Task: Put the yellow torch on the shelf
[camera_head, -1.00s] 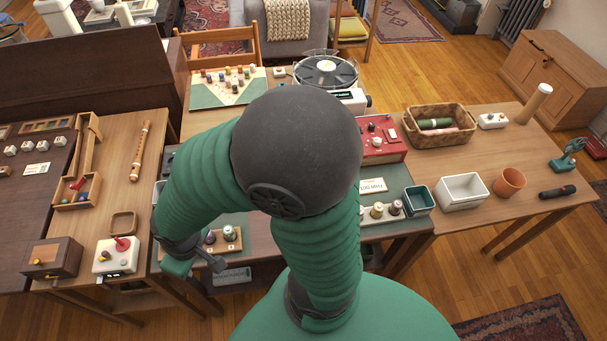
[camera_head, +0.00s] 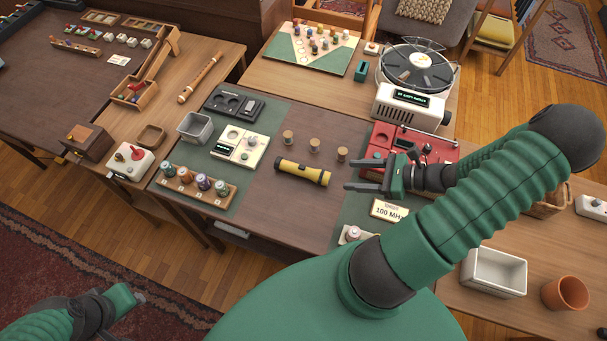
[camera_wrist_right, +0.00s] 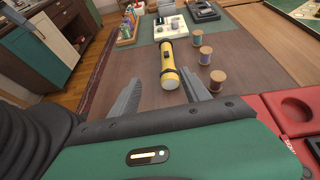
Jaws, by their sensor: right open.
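The yellow torch (camera_head: 303,172) with black parts lies on the brown middle of the desk. It also shows in the right wrist view (camera_wrist_right: 172,65), lying straight ahead, partly between the finger lines. My right gripper (camera_head: 353,176) is open and empty, just right of the torch, with its fingers pointing at it. In the right wrist view its two fingers (camera_wrist_right: 162,78) are spread apart, with the torch's near end close to them. My left gripper (camera_head: 138,297) is at the lower left, above the floor, away from the desk; its jaws are too small to tell. I cannot identify the shelf.
Several wooden spools (camera_head: 314,145) stand behind the torch. A white device (camera_head: 240,147), a grey bin (camera_head: 195,127) and a rack of bottles (camera_head: 198,186) stand to its left. A red box (camera_head: 415,142) lies behind my right gripper. A white bin (camera_head: 494,272) is at right.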

